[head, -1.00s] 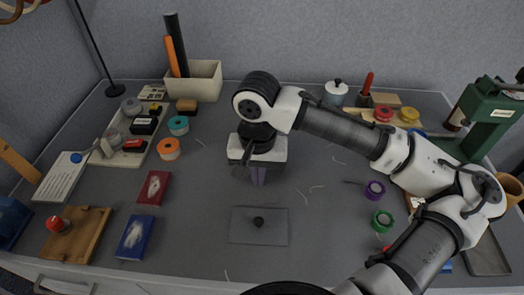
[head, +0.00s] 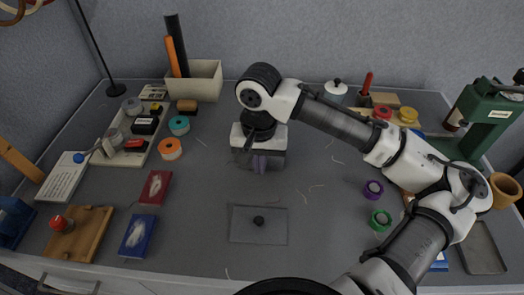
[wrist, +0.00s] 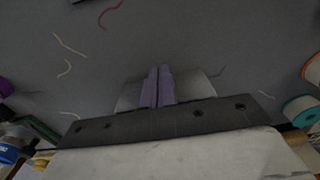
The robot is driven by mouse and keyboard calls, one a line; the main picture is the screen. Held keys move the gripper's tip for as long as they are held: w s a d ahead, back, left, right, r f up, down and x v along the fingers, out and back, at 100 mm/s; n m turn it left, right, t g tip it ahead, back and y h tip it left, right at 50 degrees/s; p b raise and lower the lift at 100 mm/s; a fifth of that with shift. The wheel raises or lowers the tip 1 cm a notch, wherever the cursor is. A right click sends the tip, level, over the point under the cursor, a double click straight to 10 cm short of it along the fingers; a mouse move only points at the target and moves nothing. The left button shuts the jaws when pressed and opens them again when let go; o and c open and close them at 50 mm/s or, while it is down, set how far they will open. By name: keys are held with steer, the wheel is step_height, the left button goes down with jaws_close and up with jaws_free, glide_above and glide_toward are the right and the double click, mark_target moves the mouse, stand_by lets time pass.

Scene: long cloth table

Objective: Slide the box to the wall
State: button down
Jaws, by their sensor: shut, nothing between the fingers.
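My gripper (head: 259,167) is over the middle of the table, pointing down, with its two purple fingers together and nothing between them. The fingers also show in the wrist view (wrist: 157,80), side by side. A plain light grey shape (wrist: 190,88) lies behind and beside them there; I cannot tell whether it is the box or whether the fingers touch it. The white hand hides the table behind it in the head view. The grey wall (head: 300,40) rises along the table's far edge.
A flat grey plate with a black knob (head: 275,232) lies in front of my gripper. Tape rolls, a tray (head: 110,152) and a cream bin (head: 207,82) stand left. A green machine (head: 480,115) and more rolls are at right. The table middle has bare room.

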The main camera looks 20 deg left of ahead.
steer(key=shift+w+a+p, duration=0.2)
steer(key=shift+w+p, duration=0.05)
steer(key=shift+w, duration=0.85)
steer(key=shift+w+a+p, duration=0.2)
steer(key=shift+w, duration=0.9)
steer(key=shift+w+a+p, duration=0.2)
steer(key=shift+w+p, duration=0.2)
steer(key=shift+w, duration=0.8)
steer(key=shift+w+a+p, duration=0.25)
steer(key=shift+w+p, duration=0.1)
steer(key=shift+w, duration=0.9)
steer(key=shift+w+a+p, duration=0.2)
steer(key=shift+w+p, duration=0.2)
steer(key=shift+w, duration=0.8)
steer(key=shift+w+a+p, duration=0.2)
steer(key=shift+w+p, duration=0.25)
steer(key=shift+w, duration=0.75)
steer(key=shift+w+a+p, duration=0.25)
steer(key=shift+w+p, duration=0.2)
steer(key=shift+w, duration=0.75)
steer(key=shift+w+a+p, duration=0.2)
steer(key=shift+w+p, duration=0.25)
steer(key=shift+w, duration=0.75)
